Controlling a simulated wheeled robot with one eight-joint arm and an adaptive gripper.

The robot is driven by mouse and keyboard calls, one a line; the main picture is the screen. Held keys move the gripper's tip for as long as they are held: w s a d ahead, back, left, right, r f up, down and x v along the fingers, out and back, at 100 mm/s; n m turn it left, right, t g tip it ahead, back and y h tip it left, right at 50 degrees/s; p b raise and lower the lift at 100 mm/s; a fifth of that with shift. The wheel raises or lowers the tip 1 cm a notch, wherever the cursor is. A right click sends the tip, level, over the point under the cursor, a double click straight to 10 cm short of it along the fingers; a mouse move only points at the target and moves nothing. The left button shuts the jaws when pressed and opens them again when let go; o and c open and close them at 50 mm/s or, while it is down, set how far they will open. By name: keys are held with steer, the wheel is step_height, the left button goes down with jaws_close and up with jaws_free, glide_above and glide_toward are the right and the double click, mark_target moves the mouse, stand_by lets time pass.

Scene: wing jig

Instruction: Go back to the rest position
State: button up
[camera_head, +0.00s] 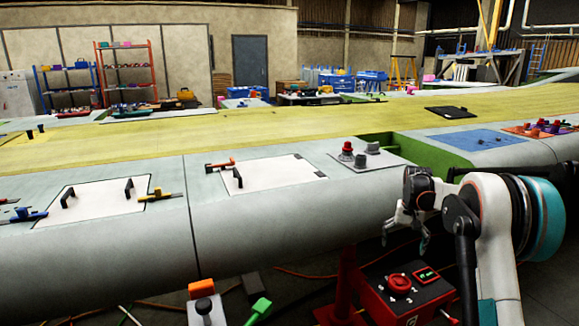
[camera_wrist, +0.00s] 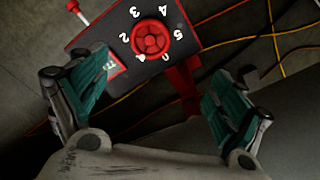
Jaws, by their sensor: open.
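My gripper (camera_head: 408,229) is at the right in the head view, beside the near edge of the wing (camera_head: 300,240) and above a red control box (camera_head: 410,303). In the wrist view my gripper (camera_wrist: 160,98) has its two teal-padded fingers wide apart with nothing between them. Beyond the fingers is the same red box (camera_wrist: 190,20), with a round red knob (camera_wrist: 151,39) and numbers around it. The fingers look apart from the box.
A grey plate (camera_head: 367,155) holds red and grey knobs. Orange and green handles stand in front (camera_head: 202,289). Cables (camera_wrist: 275,40) cross the floor.

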steer(key=s+a+r+n+t, duration=0.1)
steer(key=s+a+r+t, duration=0.1)
steer(key=s+a+r, duration=0.6)
steer(key=s+a+r+n+t, duration=0.15)
steer(key=s+a+r, duration=0.35)
steer(key=s+r, duration=0.6)
steer(key=s+a+f+n+t, duration=0.1)
steer(key=s+a, duration=0.1)
steer(key=s, duration=0.6)
steer(key=s+a+f+t, duration=0.1)
steer(key=s+a+f, duration=0.1)
steer(key=s, duration=0.6)
steer(key=s+a+f+n+t, duration=0.1)
steer(key=s+a, duration=0.3)
steer(key=s, duration=0.4)
steer(key=shift+f+n, duration=0.35)
steer(key=shift+f, duration=0.15)
